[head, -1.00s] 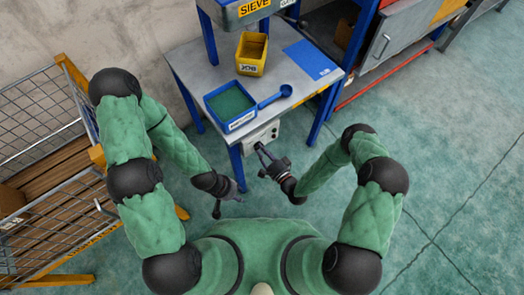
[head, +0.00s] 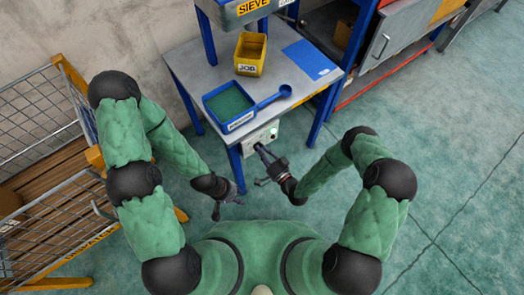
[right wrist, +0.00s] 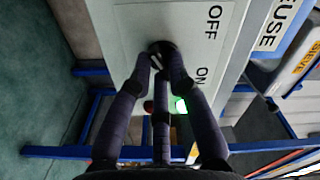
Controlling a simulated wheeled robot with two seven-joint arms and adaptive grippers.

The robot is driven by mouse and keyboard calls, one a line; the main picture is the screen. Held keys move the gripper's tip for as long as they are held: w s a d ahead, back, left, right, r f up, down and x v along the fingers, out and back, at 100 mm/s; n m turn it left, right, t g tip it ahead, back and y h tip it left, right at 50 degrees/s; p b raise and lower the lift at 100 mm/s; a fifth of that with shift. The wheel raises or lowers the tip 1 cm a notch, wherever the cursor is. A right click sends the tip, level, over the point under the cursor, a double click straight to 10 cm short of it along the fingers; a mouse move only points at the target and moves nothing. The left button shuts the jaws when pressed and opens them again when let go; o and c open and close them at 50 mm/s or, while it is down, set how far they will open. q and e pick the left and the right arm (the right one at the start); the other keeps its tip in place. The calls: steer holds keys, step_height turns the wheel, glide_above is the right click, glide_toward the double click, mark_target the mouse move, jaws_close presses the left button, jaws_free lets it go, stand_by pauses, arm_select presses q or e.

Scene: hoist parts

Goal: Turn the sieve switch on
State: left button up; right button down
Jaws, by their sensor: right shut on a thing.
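The sieve switch box (head: 262,136) is a pale panel under the table's front edge. In the right wrist view its face (right wrist: 120,60) carries the words OFF and ON. My right gripper (head: 260,148) reaches the box; in the right wrist view its fingers (right wrist: 162,58) are shut on a dark switch knob (right wrist: 160,47). The fingers partly hide the knob, so its exact angle is unclear. A green lamp (right wrist: 181,106) glows beside the fingers, and a dark red spot (right wrist: 148,106) is near it. My left gripper (head: 228,205) is open and empty, low beside the table leg.
The table (head: 190,72) holds a blue tray (head: 208,107) of green material, a blue scoop (head: 284,91), a yellow bin (head: 240,68) and a blue sheet (head: 312,58). The sieve machine (head: 232,16) stands behind. A mesh cage (head: 40,130) stands left. Floor at right is clear.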

stand_by(0.4)
steer(key=c, duration=1.2)
jaws_free()
steer(key=shift+v, duration=6)
